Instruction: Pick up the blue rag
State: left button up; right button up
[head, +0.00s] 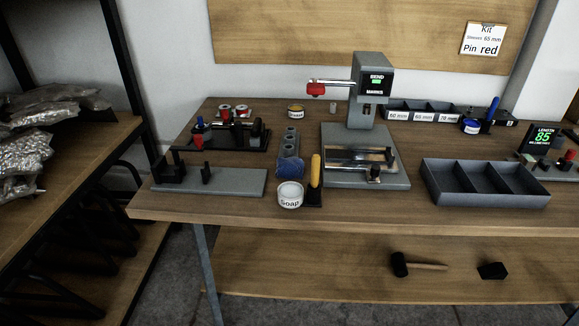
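A blue patch of what looks like cloth, likely the blue rag (287,171), shows on the wooden workbench (350,215). It is at the foot of a grey block with round holes (289,146), behind the white soap tub (290,196). It is small and dark, so its full outline cannot be made out. Neither of my grippers is in view.
A yellow-handled tool (315,175) stands right of the soap. The grey bending press (368,130) is further right, then an empty three-compartment tray (485,183). A grey fixture plate (210,180) lies left. A mallet (415,265) lies on the lower shelf.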

aim_at(290, 168)
jog(key=u, duration=1.45)
jog(key=i, duration=0.65)
jog(key=z, duration=2.45)
